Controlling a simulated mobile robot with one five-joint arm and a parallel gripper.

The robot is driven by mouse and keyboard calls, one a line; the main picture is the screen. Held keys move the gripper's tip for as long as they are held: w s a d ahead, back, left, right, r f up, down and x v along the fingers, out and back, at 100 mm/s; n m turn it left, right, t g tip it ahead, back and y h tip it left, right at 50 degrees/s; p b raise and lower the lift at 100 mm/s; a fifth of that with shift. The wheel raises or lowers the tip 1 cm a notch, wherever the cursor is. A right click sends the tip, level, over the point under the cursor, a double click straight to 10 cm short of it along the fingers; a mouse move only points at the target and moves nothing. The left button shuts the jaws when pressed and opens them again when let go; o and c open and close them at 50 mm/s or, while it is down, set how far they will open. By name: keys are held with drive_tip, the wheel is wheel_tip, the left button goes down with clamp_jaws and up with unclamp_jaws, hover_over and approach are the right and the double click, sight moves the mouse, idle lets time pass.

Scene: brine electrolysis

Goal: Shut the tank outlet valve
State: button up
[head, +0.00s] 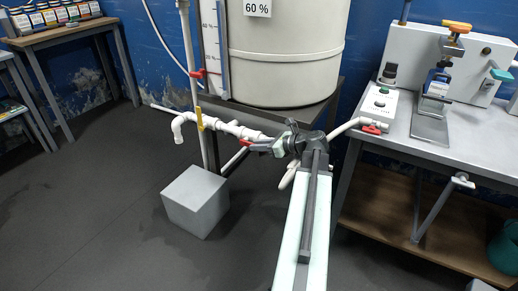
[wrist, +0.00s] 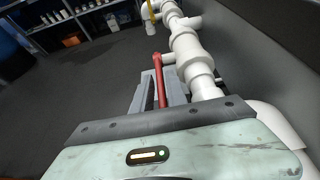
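The big cream tank (head: 285,50) stands on a dark stand, with a white pipe (head: 228,127) running in front below it. A valve with a red lever (head: 246,142) sits on this pipe. In the wrist view the red lever (wrist: 158,80) points back toward me, roughly alongside the white pipe (wrist: 188,50). My gripper (head: 262,147) is at this lever, reaching in from the right. In the wrist view the lever lies between the two grey fingers of my gripper (wrist: 158,90). Whether they press on it I cannot tell.
A yellow lever (head: 200,118) is farther left on the piping. Another red lever (head: 200,73) is by the level gauge, and one (head: 371,130) is at the bench on the right. A grey box (head: 195,201) stands on the floor below the pipe. Floor to the left is clear.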

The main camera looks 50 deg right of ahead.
clamp_jaws()
idle(1.4)
